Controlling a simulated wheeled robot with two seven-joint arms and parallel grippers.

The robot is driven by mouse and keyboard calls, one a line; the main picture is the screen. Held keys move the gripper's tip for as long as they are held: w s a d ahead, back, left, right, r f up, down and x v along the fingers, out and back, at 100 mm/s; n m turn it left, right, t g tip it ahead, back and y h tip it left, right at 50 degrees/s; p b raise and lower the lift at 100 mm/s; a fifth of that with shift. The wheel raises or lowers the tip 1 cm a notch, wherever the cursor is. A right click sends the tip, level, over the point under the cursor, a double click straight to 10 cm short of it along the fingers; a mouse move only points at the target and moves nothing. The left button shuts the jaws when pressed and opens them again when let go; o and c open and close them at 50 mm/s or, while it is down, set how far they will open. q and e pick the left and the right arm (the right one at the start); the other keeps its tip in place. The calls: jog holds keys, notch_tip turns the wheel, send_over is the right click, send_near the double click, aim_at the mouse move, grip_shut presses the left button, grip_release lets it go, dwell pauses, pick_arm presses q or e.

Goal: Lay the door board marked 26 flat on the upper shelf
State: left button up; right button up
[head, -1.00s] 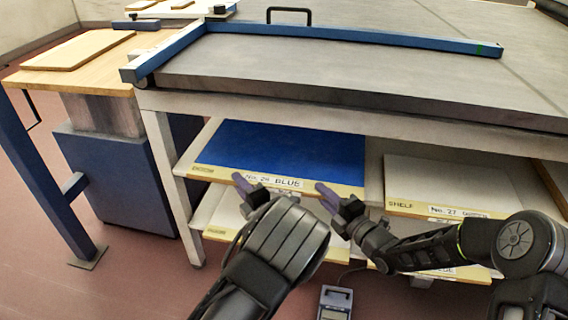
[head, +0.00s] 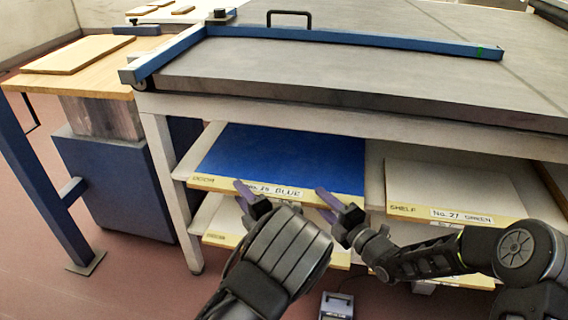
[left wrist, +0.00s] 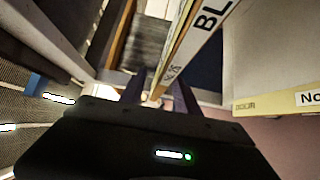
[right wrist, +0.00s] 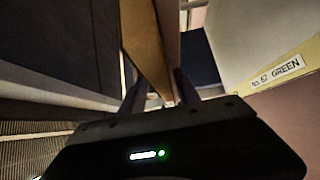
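The blue door board (head: 290,158), labelled No. 26 BLUE on its pale front edge, lies flat in the upper left bay under the grey bench. My left gripper (head: 241,188) is at that edge, left of the label. My right gripper (head: 322,196) is at the same edge, right of the label. In the left wrist view the board's edge (left wrist: 190,48) runs between the fingers, which look closed on it. In the right wrist view a board edge (right wrist: 171,50) also sits between the fingers. The lower fingers are hidden in the head view.
A pale board marked SHELF, No. 27 GREEN (head: 450,180) lies in the bay to the right. Another door board (head: 222,240) is below; the right wrist view shows a GREEN label (right wrist: 277,72). The bench (head: 330,75) overhangs the bays. A wooden side table (head: 110,78) stands left.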

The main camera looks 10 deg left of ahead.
pick_arm(q)
jog(key=v, duration=1)
jog(key=shift+s+d, duration=0.25)
jog(key=shift+d, duration=0.05)
pick_arm(e)
jog(key=v, duration=1.2)
